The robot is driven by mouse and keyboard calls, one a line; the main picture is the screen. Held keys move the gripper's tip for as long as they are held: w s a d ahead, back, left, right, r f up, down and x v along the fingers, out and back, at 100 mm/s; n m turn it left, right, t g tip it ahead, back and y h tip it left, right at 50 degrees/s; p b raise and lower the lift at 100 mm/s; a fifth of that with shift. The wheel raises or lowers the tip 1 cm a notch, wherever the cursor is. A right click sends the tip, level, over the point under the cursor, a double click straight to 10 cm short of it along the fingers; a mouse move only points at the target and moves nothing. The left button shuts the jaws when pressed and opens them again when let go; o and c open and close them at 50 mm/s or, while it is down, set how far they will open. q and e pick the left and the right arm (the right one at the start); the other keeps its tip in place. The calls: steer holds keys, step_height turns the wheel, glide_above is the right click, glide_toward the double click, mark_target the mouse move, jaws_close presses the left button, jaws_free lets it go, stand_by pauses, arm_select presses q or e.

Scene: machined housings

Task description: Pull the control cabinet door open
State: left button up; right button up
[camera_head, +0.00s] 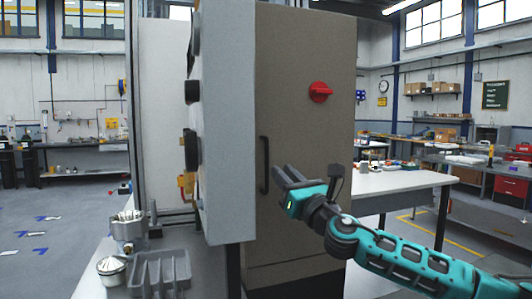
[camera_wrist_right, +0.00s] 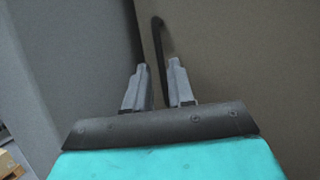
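The control cabinet (camera_head: 300,210) has a brown-grey front door with a red rotary switch (camera_head: 319,92) and a dark vertical bar handle (camera_head: 264,165) near its left edge. The door looks shut. My right gripper (camera_head: 279,175) points at the handle from the right, close to it. In the right wrist view the gripper (camera_wrist_right: 160,70) is open, its two grey fingers apart. The handle (camera_wrist_right: 158,40) shows in the gap between them, its lower part running down behind the fingers. I cannot tell whether they touch it. My left gripper is not in view.
A tall grey panel (camera_head: 228,120) stands just left of the door and hides its left surroundings. A grey tray (camera_head: 160,272) and metal containers (camera_head: 112,268) sit on a bench at the lower left. A white table (camera_head: 400,183) stands behind my right arm.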

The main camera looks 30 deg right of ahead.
mark_target(268, 158)
steer(key=p+x, duration=0.1)
steer(key=x, duration=0.7)
steer(key=shift+w+a+p, duration=0.1)
steer(key=shift+w+p, duration=0.2)
steer(key=shift+p, duration=0.05)
steer(key=shift+c, duration=0.3)
jaws_close()
